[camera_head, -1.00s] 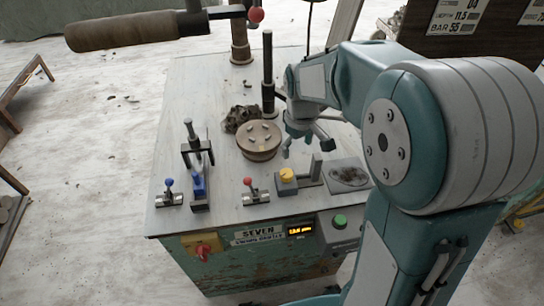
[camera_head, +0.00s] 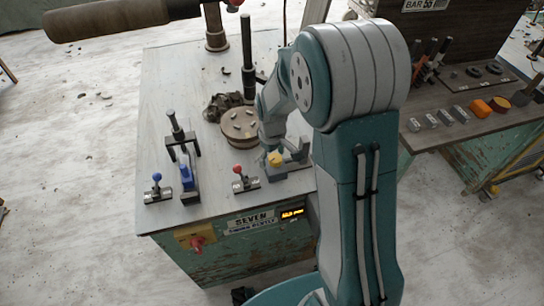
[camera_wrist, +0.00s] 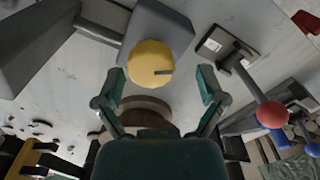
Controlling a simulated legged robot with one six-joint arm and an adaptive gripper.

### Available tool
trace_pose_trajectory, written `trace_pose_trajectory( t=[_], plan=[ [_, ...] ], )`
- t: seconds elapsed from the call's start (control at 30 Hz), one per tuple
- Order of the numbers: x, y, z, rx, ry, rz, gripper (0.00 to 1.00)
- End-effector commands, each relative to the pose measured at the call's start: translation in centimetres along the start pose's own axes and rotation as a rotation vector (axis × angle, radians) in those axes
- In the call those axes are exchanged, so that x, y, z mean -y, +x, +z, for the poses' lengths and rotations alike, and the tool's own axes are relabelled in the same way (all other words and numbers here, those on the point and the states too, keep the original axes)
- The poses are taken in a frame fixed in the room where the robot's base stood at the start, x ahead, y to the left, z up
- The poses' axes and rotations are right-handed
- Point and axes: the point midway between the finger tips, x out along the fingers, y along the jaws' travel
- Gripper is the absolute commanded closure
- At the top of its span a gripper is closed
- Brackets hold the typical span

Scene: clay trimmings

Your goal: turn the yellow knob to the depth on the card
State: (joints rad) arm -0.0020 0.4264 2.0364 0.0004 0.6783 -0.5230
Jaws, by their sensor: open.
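The yellow knob (camera_head: 276,158) sits on a small blue-grey block near the front right of the worktop. In the wrist view the round knob (camera_wrist: 150,63) has a dark pointer mark toward the right. My gripper (camera_wrist: 161,84) is open, its two teal fingers on either side of the knob's near edge; whether they touch it I cannot tell. In the head view my gripper (camera_head: 270,145) is right at the knob, partly hidden by my arm. An amber readout (camera_head: 291,214) is lit on the bench front, its digits too small to read surely. The card (camera_head: 425,4) shows only its "BAR" line.
A red-balled lever (camera_head: 239,172) stands just left of the knob, and it also shows in the wrist view (camera_wrist: 268,112). A blue-balled lever (camera_head: 157,184) and a clamp (camera_head: 183,150) are farther left. A round brown turntable (camera_head: 240,128) lies behind. A side bench (camera_head: 450,125) stands right.

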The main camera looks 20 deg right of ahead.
Motion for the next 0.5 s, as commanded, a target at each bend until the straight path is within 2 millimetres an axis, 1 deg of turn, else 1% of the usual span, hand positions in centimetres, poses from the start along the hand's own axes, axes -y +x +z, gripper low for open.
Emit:
trace_pose_trajectory(
  t=[0.23, 0.27, 0.3, 0.37, 0.4, 0.43, 0.47, 0.5],
  plan=[
    [-0.20, 0.16, 0.12, -0.001, 0.002, -0.002, 0.10],
    [-0.15, 0.16, 0.09, 0.000, 0.002, -0.001, 0.14],
    [-0.07, 0.15, 0.05, 0.000, 0.001, 0.000, 0.32],
    [-0.01, 0.15, 0.00, 0.000, 0.001, 0.000, 0.59],
    [0.00, 0.14, -0.01, 0.000, 0.000, 0.001, 0.77],
    [-0.02, 0.16, -0.03, 0.000, 0.000, 0.001, 0.89],
    [-0.03, 0.16, -0.04, 0.000, 0.000, 0.001, 0.92],
    [-0.06, 0.16, -0.05, 0.000, 0.001, 0.001, 0.92]
  ],
)
